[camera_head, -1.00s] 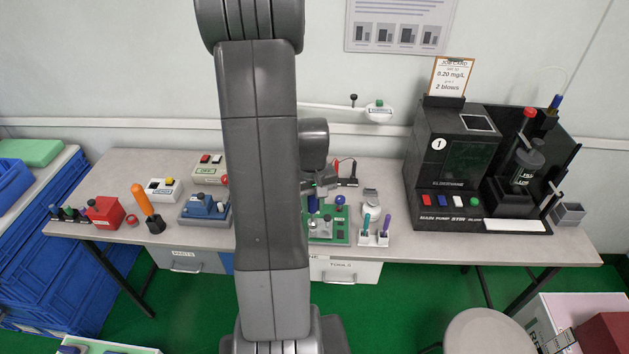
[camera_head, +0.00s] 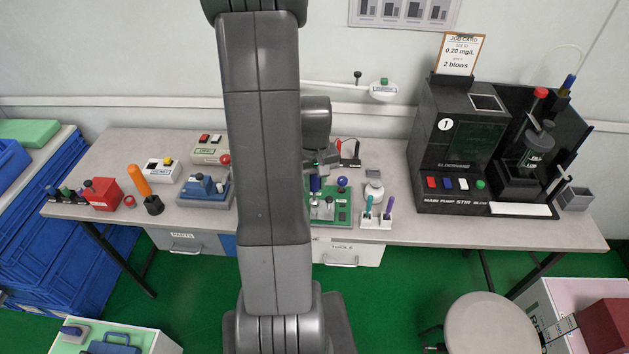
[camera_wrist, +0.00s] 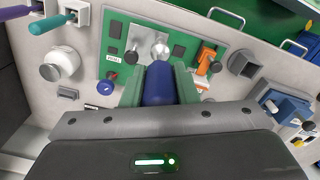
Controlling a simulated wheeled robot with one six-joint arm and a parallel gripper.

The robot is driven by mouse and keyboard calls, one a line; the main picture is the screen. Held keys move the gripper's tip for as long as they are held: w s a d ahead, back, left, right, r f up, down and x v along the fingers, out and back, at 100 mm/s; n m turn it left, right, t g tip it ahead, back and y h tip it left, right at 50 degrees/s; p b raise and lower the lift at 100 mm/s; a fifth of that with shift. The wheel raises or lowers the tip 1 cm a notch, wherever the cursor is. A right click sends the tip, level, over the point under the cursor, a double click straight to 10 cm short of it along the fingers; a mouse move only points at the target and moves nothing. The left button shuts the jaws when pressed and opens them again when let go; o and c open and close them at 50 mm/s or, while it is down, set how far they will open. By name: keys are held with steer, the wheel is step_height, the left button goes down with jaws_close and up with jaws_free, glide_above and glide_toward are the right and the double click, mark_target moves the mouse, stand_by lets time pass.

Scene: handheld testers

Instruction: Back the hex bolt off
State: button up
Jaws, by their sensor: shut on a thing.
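My gripper (camera_wrist: 160,88) is shut on an upright dark blue handle (camera_wrist: 160,82), with a green jaw on each side of it. In the head view the blue handle (camera_head: 315,185) stands over the left part of a green board (camera_head: 343,214) on the bench, below my gripper (camera_head: 317,170). The board also shows in the wrist view (camera_wrist: 187,42), with a silver plate (camera_wrist: 139,38) and a round silver part (camera_wrist: 160,50) just beyond the handle. The handle's lower end is hidden. I cannot make out the hex bolt clearly.
A holder (camera_head: 376,221) with teal and purple tools stands right of the board, near a white jar (camera_head: 374,191). A blue device (camera_head: 206,189) is to the left. A large black instrument (camera_head: 448,150) fills the bench's right side. My arm hides the bench middle.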

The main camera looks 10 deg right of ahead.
mark_target(315, 200)
steer(key=shift+f+b, duration=1.05)
steer(key=shift+f, duration=0.4)
steer(key=shift+f+b, duration=0.85)
steer(key=shift+f, duration=0.15)
steer(key=n, duration=0.6)
steer(key=shift+b, duration=0.3)
steer(key=n, duration=0.6)
steer(key=shift+r, duration=0.1)
